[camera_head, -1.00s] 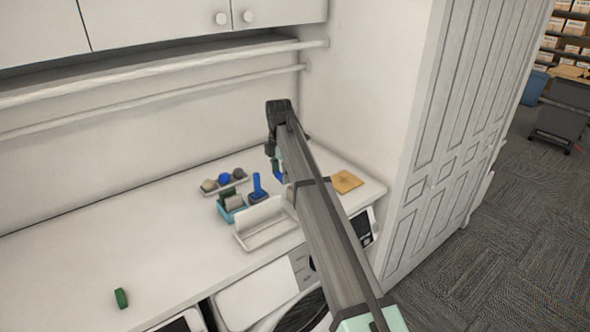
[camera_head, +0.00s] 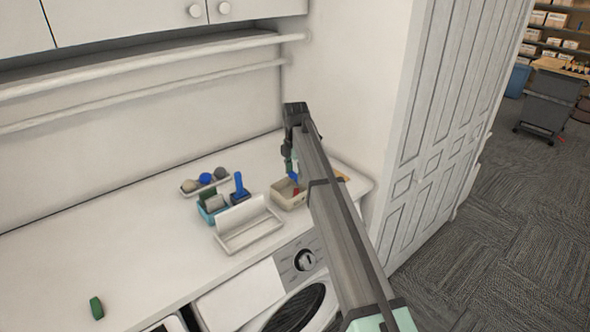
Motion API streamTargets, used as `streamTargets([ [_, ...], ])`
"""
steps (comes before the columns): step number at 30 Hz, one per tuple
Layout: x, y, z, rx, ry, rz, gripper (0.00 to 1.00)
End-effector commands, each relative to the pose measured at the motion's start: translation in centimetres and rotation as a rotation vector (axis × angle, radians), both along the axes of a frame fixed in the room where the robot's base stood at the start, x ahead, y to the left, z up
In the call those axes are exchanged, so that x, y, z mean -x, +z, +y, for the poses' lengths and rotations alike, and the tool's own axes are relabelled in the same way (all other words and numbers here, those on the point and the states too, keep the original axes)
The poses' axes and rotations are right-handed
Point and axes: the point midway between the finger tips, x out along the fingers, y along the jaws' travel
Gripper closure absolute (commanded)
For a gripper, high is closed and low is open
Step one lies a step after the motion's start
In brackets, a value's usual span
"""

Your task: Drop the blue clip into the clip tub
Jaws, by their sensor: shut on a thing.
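My gripper (camera_head: 291,167) is shut on the blue clip (camera_head: 293,176), a small blue shape just below the fingers. The arm's dark links hide part of the hold. A beige open tub (camera_head: 281,203), which looks like the clip tub, stands on the counter under the gripper. The clip appears over the tub; its exact height above it is hard to tell. Something small and reddish shows inside the tub. The arm covers the tub's right side.
Left of the tub are a white slanted tray (camera_head: 246,240), a dark holder with a blue upright piece (camera_head: 239,182), a teal caddy (camera_head: 207,216) and a tray of balls (camera_head: 190,191). A green block (camera_head: 96,308) lies far left.

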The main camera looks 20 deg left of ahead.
Motion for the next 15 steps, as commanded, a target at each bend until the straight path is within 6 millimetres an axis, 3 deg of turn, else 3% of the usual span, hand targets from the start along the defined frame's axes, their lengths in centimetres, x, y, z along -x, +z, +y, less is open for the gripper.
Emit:
streamTargets([
  [6,0.0,-1.9,0.0,0.001,0.0,0.001,0.54],
  [15,0.0,-2.1,0.0,0.0,-0.001,0.0,0.54],
])
